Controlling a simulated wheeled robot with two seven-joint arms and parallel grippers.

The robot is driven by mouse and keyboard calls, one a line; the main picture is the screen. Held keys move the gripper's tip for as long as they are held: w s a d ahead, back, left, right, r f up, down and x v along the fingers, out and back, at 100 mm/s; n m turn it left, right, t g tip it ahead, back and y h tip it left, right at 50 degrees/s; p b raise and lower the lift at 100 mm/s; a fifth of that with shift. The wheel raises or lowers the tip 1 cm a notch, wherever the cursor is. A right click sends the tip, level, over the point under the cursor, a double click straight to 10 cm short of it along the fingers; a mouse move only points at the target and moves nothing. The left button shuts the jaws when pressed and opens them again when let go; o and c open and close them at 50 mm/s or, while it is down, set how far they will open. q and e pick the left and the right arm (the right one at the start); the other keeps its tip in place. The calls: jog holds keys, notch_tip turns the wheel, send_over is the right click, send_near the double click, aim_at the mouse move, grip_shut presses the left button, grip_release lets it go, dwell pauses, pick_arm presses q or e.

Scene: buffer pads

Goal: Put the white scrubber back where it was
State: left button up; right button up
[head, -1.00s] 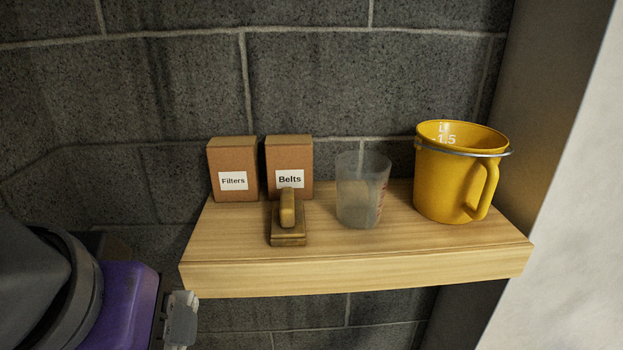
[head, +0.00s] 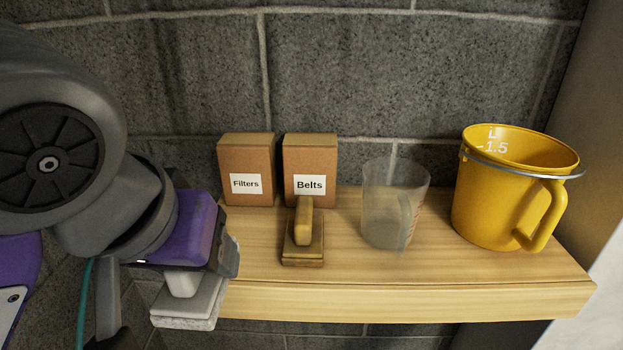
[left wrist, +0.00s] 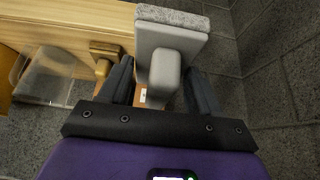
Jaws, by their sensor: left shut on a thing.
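The white scrubber (head: 185,305) has a pale block, a grey pad underneath and an upright handle. My left gripper (head: 188,275) is shut on its handle and holds it pad-down at the left end of the wooden shelf (head: 400,300), in front of the shelf's left edge in the picture. In the left wrist view the scrubber (left wrist: 172,42) sits between the two dark fingers of the left gripper (left wrist: 163,85). A brown scrubber (head: 303,240) stands on the shelf in front of the Belts box (head: 310,160). My right gripper is not in view.
The Filters box (head: 246,160) stands at the shelf's back left. A clear measuring cup (head: 390,205) and a yellow jug (head: 490,205) stand to the right. The shelf is bare in front of the Filters box. A block wall (head: 350,70) rises behind.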

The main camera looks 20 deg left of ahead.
pick_arm(q)
jog(key=shift+w+a+f, duration=0.45)
jog(key=shift+w+a, duration=0.15)
jog(key=shift+w, duration=1.85)
jog(key=shift+w+a+f, duration=0.4)
jog(key=shift+w+a, duration=0.2)
jog(key=shift+w, duration=1.8)
jog(key=shift+w+a+f, duration=0.45)
jog(key=shift+w+a, duration=0.15)
jog(key=shift+w, duration=1.85)
jog(key=shift+w+f, duration=0.1)
jog(key=shift+f, duration=0.25)
notch_tip(320, 180, down, 2)
jog(key=shift+f, duration=0.15)
jog(key=shift+w+f, duration=0.2)
jog(key=shift+f, duration=0.3)
jog(key=o, duration=1)
jog(key=shift+f, duration=0.2)
jog(key=shift+v, duration=3.75)
